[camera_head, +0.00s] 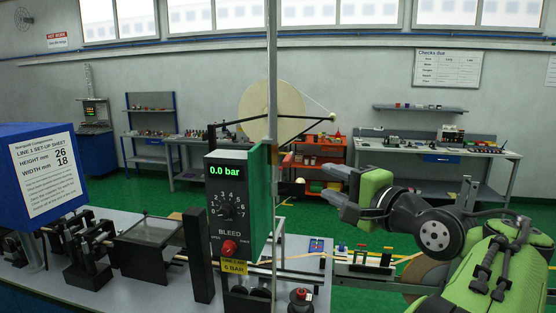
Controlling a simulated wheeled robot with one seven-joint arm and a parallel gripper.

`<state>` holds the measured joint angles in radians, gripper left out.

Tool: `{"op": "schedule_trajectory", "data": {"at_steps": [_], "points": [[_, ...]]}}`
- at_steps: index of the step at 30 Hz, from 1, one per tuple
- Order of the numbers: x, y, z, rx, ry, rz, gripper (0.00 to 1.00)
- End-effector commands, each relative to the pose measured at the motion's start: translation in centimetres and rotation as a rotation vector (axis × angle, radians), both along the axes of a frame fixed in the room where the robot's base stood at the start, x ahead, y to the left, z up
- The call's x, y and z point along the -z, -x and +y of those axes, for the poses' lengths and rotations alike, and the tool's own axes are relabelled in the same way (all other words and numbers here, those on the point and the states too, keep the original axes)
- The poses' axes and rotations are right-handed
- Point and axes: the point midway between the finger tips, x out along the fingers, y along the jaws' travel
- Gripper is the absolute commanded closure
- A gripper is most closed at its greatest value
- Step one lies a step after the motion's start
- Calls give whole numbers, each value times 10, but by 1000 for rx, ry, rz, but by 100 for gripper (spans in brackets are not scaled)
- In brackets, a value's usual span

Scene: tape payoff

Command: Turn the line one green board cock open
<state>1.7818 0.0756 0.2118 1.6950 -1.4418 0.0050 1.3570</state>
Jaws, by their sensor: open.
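A narrow green board (260,190) stands upright at the centre, seen nearly edge-on behind a black control box (227,207). The box shows 0.0 bar, a numbered dial, a red BLEED knob (229,248) and a yellow 6 BAR label (234,267). I cannot make out the cock or which way its handle points; the board's face is turned away from me. My gripper (328,184) is to the right of the board, apart from it. Its grey fingers point left, spread with nothing between them.
A metal post (272,70) rises at the board. A large cream tape reel (272,108) on a black arm is behind it. A grey bench (172,291) holds black fixtures at left. A red-topped knob (301,295) stands in front. Open air lies between gripper and board.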

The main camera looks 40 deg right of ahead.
Motion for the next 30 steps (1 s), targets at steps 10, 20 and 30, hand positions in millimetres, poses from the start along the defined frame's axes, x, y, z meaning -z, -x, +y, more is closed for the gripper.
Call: {"op": "schedule_trajectory", "data": {"at_steps": [10, 20, 30], "points": [[-5, -31, -6, -5, -17, -19, 55], [-6, -114, -16, -4, -15, -18, 55], [-4, -151, -23, 4, -13, -17, 55]]}}
